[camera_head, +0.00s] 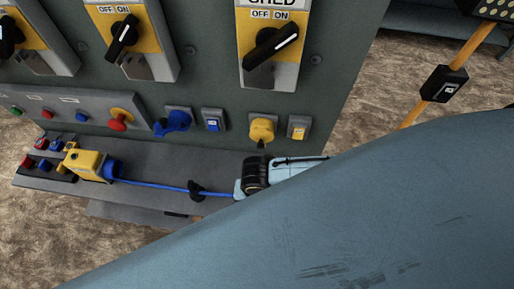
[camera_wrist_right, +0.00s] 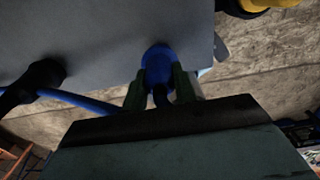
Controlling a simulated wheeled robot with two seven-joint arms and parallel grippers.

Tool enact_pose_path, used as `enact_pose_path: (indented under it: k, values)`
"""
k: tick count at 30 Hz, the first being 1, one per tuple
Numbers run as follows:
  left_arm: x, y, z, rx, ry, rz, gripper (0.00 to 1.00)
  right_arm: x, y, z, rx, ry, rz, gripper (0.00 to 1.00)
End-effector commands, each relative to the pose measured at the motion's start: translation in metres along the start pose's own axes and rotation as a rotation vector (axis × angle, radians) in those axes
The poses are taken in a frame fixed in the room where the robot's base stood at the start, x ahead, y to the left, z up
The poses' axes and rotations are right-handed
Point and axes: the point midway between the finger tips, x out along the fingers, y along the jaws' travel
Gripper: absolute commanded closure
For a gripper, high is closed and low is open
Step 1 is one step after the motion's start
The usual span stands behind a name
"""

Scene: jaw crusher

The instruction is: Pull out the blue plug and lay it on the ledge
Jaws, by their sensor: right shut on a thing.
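The blue plug (camera_wrist_right: 158,68) is between the green fingers of my right gripper (camera_wrist_right: 162,90), which is shut on it, in the right wrist view. The plug and gripper are not clearly visible in the head view, where a large blue-grey arm surface covers the lower right. A blue cable (camera_head: 150,184) runs along the ledge (camera_head: 165,153) toward this covered area. The blue socket (camera_head: 177,121) is on the panel above the ledge, with no plug visible in it. My left gripper is not in view.
A yellow box with a blue end (camera_head: 88,165) sits on the ledge's left part. A black piece (camera_head: 196,189) is at the cable. The panel has rotary switches (camera_head: 271,47) and a yellow socket (camera_head: 262,129).

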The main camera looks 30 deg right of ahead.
Motion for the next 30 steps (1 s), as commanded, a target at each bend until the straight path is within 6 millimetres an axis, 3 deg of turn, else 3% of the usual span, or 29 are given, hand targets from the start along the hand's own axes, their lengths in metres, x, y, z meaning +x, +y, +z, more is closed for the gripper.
enact_pose_path:
  k: [17,18,23,30]
  values:
    - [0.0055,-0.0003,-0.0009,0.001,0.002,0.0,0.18,0.0095,0.0005,0.0,0.0,0.0,0.001,0.87]
    - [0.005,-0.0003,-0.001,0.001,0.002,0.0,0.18,0.0088,0.0005,0.0,0.0,0.0,0.001,0.67]
    - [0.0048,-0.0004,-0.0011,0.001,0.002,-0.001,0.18,0.0086,0.0003,0.0,0.0,0.0,0.001,0.47]
    - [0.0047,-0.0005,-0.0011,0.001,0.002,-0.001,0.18,0.0086,0.0001,-0.0001,0.0,0.0,0.0,0.47]
